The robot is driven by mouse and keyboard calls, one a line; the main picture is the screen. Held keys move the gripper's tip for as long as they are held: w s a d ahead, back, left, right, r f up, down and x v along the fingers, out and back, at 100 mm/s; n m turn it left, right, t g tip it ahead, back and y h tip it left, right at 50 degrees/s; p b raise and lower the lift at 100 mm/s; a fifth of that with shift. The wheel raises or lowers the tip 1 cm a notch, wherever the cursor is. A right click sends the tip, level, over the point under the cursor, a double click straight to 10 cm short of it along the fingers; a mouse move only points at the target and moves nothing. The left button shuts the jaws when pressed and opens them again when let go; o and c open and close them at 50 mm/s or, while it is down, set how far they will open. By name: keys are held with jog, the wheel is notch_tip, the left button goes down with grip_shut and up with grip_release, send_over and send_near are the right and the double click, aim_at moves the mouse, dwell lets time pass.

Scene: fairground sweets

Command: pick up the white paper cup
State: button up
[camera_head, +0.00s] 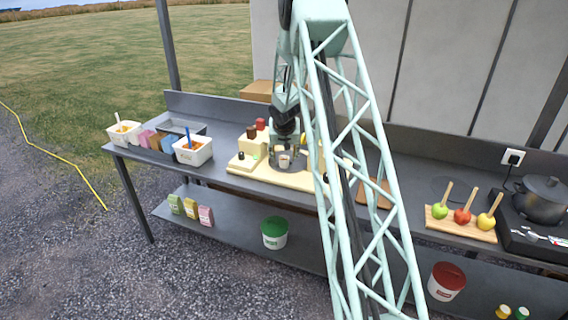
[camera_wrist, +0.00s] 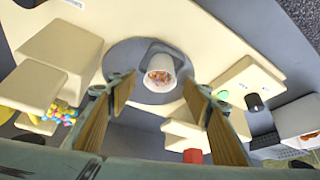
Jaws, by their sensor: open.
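The white paper cup (camera_wrist: 160,72) stands on a grey round plate (camera_wrist: 118,62) set in a cream base, in the wrist view. Small orange and brown bits show inside it. In the head view the cup (camera_head: 284,161) is small, on the cream machine on the counter. My gripper (camera_wrist: 163,92) is open, its two tan-padded fingers apart, one on each side of the picture below the cup. The cup shows beyond the gap between the fingertips, and nothing is held. In the head view my gripper (camera_head: 287,139) hangs just above the cup, partly hidden by my arm.
Cream blocks (camera_wrist: 62,52) stand left of the plate, and another cream block (camera_wrist: 245,82) stands right. White tubs (camera_head: 193,151) and packets stand on the counter's left. Apples on sticks lie on a wooden board (camera_head: 456,228) at the right, beside a dark pot (camera_head: 542,200).

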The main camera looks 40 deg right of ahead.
jog(key=shift+x, duration=1.4)
jog(key=shift+c, duration=0.4)
jog(key=c, duration=0.9)
